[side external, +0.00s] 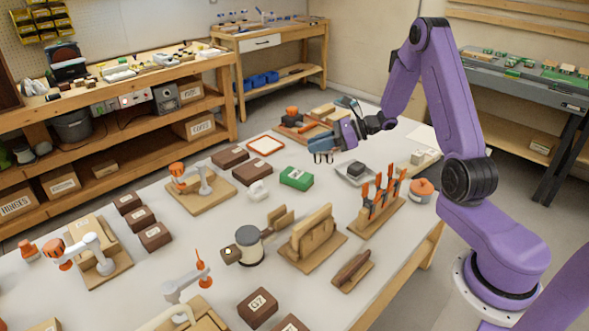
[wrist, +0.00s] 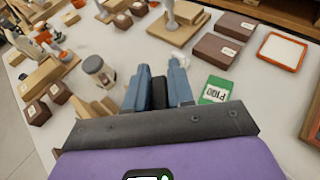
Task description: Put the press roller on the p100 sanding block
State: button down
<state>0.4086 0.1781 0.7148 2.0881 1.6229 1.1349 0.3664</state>
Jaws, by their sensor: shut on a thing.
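The P100 sanding block is a green block with a white label (side external: 296,178), lying flat on the bench; its label reads in the wrist view (wrist: 215,91). Its top is bare. My gripper (side external: 322,157) is above the bench, up and to the right of the block in the side view. In the wrist view, my gripper's blue fingers (wrist: 159,90) are shut on a dark thing (wrist: 159,92), which I take to be the press roller. Most of it is hidden by the fingers and the wrist. The block lies apart from it, to the right of the fingers.
A small white object (side external: 258,190) lies left of the block. Brown boxes (side external: 252,172) and an orange-rimmed tray (side external: 266,145) lie behind it. A dark block on a grey plate (side external: 356,169) and a tool rack (side external: 377,210) stand to the right.

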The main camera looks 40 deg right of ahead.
jog(key=w+d+f, duration=0.2)
jog(key=w+f, duration=0.2)
jog(key=w, duration=0.5)
send_over(292, 175)
notch_tip(292, 175, down, 5)
jog(key=shift+w+d+f, duration=0.15)
jog(key=shift+f, duration=0.05)
jog(key=shift+w+f, duration=0.1)
jog(key=shift+f, duration=1.5)
jog(key=shift+f, duration=0.3)
jog(key=shift+f, duration=0.45)
jog(key=c, duration=1)
grip_release()
jog(key=shift+f, duration=0.1)
